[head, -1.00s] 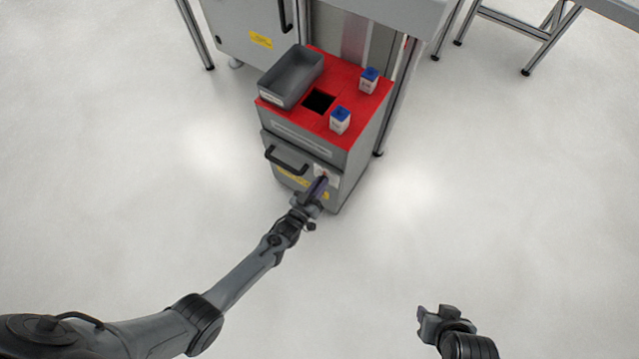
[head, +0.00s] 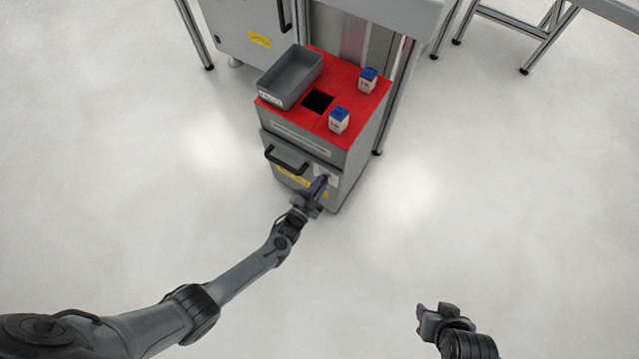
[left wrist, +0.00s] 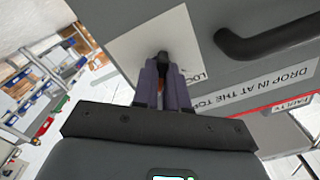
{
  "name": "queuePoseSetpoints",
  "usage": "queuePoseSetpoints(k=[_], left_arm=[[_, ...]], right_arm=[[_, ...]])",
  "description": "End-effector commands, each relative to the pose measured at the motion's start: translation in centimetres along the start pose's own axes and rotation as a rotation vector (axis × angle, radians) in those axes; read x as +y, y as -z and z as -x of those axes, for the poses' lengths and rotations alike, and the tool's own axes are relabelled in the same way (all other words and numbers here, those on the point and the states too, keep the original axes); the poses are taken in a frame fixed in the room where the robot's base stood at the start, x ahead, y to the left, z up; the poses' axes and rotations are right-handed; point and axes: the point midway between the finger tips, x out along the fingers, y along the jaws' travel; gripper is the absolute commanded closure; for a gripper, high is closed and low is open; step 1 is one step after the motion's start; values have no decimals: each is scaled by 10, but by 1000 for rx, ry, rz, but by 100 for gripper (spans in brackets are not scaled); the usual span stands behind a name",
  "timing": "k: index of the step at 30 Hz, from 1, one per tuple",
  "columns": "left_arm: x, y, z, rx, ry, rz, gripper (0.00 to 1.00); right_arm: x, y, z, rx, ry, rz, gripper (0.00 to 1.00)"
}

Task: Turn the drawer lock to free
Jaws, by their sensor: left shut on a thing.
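The drawer lock is on a pale plate (head: 333,173) at the right of the grey cabinet's drawer front (head: 290,170). In the left wrist view the plate (left wrist: 130,53) is white, with partly hidden lettering, and a small dark lock knob (left wrist: 162,58) stands out from it. My left gripper (head: 321,184) reaches the plate from the front. Its purple fingers (left wrist: 163,75) are shut on the knob and hide much of it; I cannot read which way the lock points. My right gripper (head: 434,313) hangs low at the right, away from the cabinet; its jaw gap is unclear.
A black drawer handle (head: 286,162) juts out left of the lock; it is close in the left wrist view (left wrist: 268,46). On the red top (head: 345,78) are a grey bin (head: 290,78), a dark square opening (head: 318,101) and two blue-capped containers (head: 339,120). The floor in front is clear.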

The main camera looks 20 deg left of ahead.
Motion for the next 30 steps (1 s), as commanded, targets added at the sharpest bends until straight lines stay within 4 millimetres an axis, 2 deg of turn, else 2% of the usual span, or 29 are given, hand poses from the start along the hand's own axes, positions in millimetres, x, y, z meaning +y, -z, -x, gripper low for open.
queuePoseSetpoints(k=[1, 9, 26, 27, 30], left_arm=[[2, -6, 3, -14, -6, -30, 100], [2, -6, 3, -15, -7, -142, 100], [2, -7, 3, -16, -8, -176, 100], [2, -7, 3, -16, -8, -176, 86], [2, -6, 3, -13, -7, -174, 70]], right_arm=[[0, 0, 0, 0, -2, 2, 57], [1, 0, 0, -1, -4, 5, 57], [-1, 0, 0, 0, 3, -4, 57], [-1, 0, 0, 1, 3, -4, 57], [-1, 0, 0, 1, 3, -5, 57]])
